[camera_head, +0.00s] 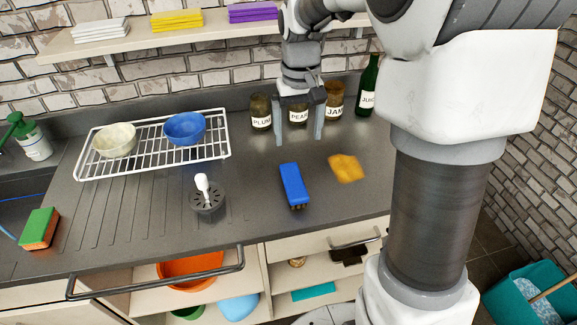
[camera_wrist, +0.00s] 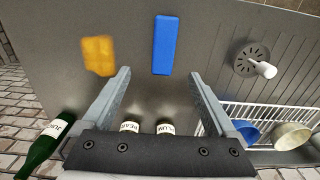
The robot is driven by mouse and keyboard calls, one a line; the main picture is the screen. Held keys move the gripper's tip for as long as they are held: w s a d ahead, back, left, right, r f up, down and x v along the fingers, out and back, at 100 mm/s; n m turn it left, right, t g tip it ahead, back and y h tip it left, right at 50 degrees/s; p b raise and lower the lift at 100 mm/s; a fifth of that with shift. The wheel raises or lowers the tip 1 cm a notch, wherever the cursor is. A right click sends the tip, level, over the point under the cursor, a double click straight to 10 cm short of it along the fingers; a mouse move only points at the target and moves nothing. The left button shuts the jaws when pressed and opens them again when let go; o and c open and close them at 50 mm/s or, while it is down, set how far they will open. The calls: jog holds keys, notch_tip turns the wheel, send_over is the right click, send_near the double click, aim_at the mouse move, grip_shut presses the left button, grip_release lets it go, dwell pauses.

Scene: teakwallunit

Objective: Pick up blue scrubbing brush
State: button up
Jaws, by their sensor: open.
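The blue scrubbing brush (camera_head: 294,184) lies on the grey counter with its bristles facing down. In the wrist view the brush (camera_wrist: 165,45) shows beyond the fingertips, a little right of the middle between them. My gripper (camera_head: 299,138) is open and empty, pointing down. In the head view it hangs above the counter behind the brush, in front of the jars. In the wrist view my gripper's two fingers (camera_wrist: 160,75) stand wide apart with nothing between them.
Jars (camera_head: 261,112) and a green bottle (camera_head: 369,88) stand behind. A wire rack (camera_head: 152,158) holds two bowls. An orange-green sponge (camera_head: 39,229) sits far left.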

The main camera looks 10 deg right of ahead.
jog(key=b, duration=0.1)
send_near(294, 179)
jog(key=f, duration=0.5)
jog(key=shift+s+d, duration=0.1)
jog(key=shift+d, duration=0.2)
jog(key=shift+a+f+b, duration=0.2)
jog(key=shift+f, duration=1.15)
jog(key=shift+a+f+b, duration=0.15)
jog(key=shift+f+b, duration=0.05)
jog(key=shift+f, duration=1.1)
grip_shut()
jog(key=shift+r, duration=0.1)
notch_tip(294, 179, up, 4)
jog(key=shift+r+p, duration=0.1)
jog(key=shift+p, duration=0.25)
jog(key=s+d+r, duration=0.6)
jog(key=s+d, duration=0.1)
jog(key=s, duration=0.2)
jog(key=shift+d+r, duration=0.35)
